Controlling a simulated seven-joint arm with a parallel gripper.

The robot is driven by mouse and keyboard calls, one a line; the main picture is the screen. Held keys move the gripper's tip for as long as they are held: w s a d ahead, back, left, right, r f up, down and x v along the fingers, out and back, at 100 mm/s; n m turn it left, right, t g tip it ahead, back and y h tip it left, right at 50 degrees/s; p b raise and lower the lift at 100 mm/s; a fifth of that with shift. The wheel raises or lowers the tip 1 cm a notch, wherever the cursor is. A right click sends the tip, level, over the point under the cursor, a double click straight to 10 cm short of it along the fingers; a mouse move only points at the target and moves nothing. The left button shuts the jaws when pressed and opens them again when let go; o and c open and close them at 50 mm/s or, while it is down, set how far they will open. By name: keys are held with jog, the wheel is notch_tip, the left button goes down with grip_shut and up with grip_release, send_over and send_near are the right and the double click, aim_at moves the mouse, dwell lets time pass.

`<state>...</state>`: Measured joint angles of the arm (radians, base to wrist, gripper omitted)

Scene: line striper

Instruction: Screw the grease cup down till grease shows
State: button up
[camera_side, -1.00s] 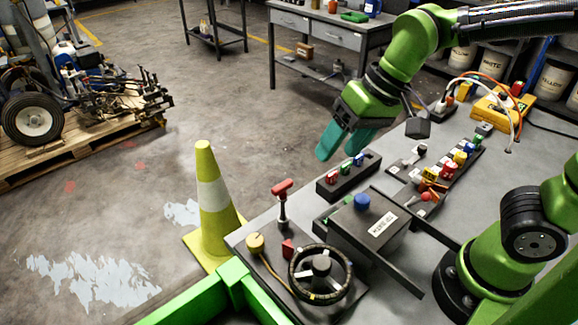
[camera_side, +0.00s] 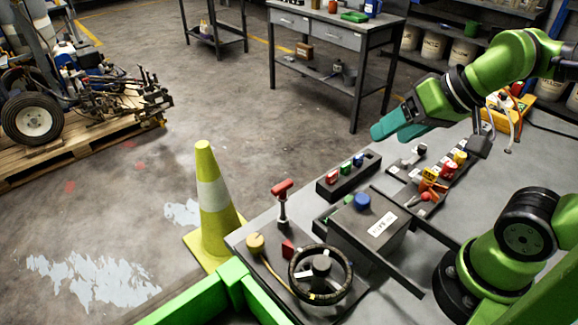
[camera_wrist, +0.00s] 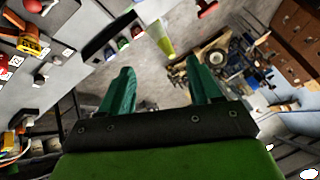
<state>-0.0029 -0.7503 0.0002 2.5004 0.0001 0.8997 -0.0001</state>
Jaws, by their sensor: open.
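No part is clearly marked as the grease cup, so I cannot tell which it is. A blue round cap (camera_side: 362,202) sits on top of a dark box with a white label (camera_side: 382,224). A yellow round knob (camera_side: 255,242) stands on the front left plate, beside a red T-handle (camera_side: 282,188). No grease can be made out. My gripper (camera_side: 376,131) is open and empty, raised above the bench beyond the dark box, with its teal fingers pointing left. In the wrist view its two fingers (camera_wrist: 160,78) stand wide apart with nothing between them.
A black block with red, green and blue pieces (camera_side: 347,176) lies below my gripper. A strip of coloured switches (camera_side: 440,180) is to its right. A black handwheel (camera_side: 320,274) is at the front. A yellow cone (camera_side: 213,205) stands beyond the bench's left edge.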

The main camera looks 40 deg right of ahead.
jog(key=a+f+n+g, duration=0.1)
jog(key=a, duration=0.1)
jog(key=n+g+h, duration=0.2)
jog(key=n+g, duration=0.4)
jog(key=n, duration=0.1)
send_near(254, 239)
notch_tip(254, 239, down, 9)
jog(key=shift+w+r, duration=0.1)
jog(key=shift+c, duration=0.4)
jog(key=c, duration=1)
